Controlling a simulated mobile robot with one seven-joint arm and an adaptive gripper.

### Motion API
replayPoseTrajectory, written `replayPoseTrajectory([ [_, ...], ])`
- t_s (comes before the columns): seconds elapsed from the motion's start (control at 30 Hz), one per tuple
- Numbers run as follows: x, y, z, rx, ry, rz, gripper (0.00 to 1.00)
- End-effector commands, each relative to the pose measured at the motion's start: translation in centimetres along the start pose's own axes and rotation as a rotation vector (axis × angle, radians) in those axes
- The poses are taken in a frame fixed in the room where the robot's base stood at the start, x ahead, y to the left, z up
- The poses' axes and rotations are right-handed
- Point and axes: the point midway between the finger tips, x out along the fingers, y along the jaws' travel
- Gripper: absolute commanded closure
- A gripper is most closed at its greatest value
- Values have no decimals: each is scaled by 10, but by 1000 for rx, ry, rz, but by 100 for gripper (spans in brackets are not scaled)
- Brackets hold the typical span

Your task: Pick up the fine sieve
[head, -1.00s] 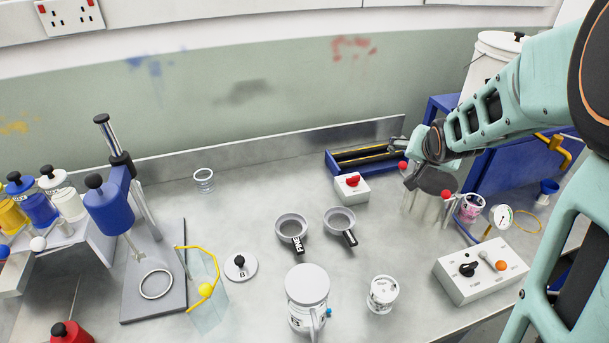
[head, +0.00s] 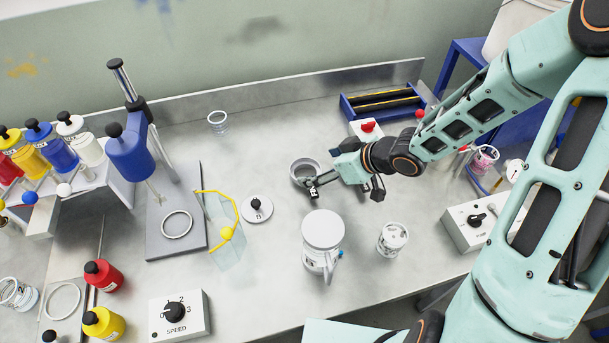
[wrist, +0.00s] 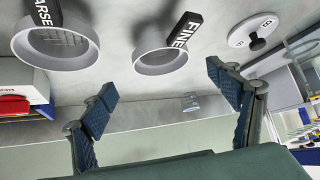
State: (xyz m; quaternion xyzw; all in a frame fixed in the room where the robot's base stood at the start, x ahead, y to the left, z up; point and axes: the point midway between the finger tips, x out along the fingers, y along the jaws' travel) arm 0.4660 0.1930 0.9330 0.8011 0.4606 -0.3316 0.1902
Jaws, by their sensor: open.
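A red-knobbed switch box (head: 367,130) stands behind my gripper.

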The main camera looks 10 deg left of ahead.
Motion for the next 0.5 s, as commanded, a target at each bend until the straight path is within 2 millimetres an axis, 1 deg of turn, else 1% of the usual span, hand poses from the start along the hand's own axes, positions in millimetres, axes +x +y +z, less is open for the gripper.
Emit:
replayPoseTrajectory([
  [0.03,10,0,2,-1,0,-1,19],
  [0.27,26,-1,1,-1,0,0,19],
  [0.5,58,-4,4,0,-1,0,19],
])
